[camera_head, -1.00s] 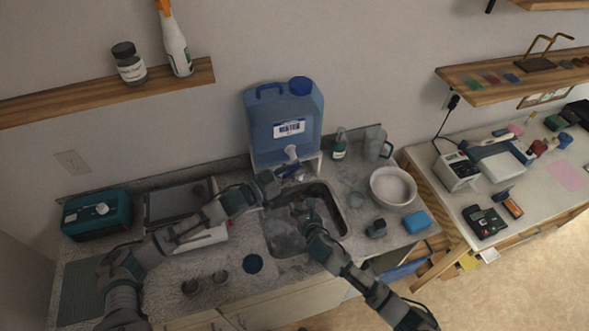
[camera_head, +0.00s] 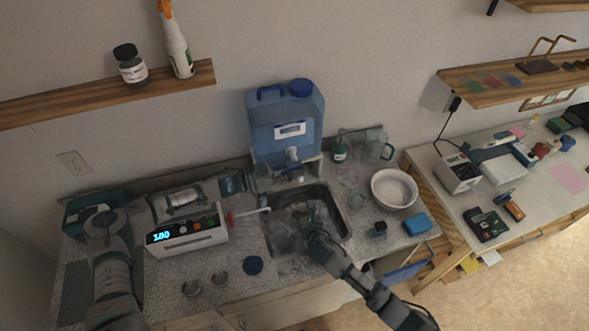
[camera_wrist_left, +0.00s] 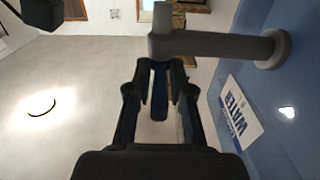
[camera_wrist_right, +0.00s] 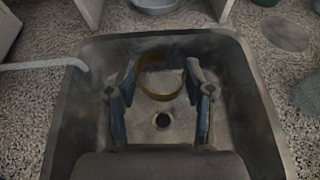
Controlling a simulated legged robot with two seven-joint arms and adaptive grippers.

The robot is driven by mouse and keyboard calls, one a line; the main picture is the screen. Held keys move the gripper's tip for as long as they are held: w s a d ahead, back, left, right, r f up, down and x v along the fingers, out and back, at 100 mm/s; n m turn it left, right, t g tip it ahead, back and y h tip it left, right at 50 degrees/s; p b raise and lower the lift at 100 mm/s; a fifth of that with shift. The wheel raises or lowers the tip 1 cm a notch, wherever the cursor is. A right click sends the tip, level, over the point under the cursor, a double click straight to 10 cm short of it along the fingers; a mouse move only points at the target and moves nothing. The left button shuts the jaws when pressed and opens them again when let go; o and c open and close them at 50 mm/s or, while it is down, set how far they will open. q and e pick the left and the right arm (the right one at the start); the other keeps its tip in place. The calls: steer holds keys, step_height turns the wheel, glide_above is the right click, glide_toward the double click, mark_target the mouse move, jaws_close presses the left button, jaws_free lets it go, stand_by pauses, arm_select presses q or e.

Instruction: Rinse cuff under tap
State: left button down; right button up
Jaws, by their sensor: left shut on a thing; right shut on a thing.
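The blue water container (camera_head: 285,120) stands behind the sink with its grey tap (camera_head: 292,156) facing forward. My left gripper (camera_head: 272,172) is beside the tap, to its left. In the left wrist view its fingers (camera_wrist_left: 160,95) are nearly together at the grey tap body (camera_wrist_left: 215,45) and shut on its dark lever. The metal sink (camera_head: 346,215) lies below. My right gripper (camera_head: 310,208) is low inside it. In the right wrist view its fingers (camera_wrist_right: 160,90) hold the brass-coloured cuff (camera_wrist_right: 163,96), an open ring, above the drain. I cannot tell whether water runs.
A white device (camera_head: 190,240) with a lit display stands left of the sink, and a white rod (camera_head: 250,213) reaches over the sink edge. A white bowl (camera_head: 394,188), a blue sponge (camera_head: 417,223) and a small jar (camera_head: 377,230) are on the right.

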arm_select(q)
steer(key=shift+w+a+r, duration=0.1)
steer(key=shift+w+r, duration=0.05)
steer(key=c, duration=1.2)
jaws_free()
steer(key=v, duration=1.2)
steer(key=shift+w+a+f, duration=0.1)
steer(key=shift+a+f, duration=0.05)
steer(key=shift+f, duration=0.1)
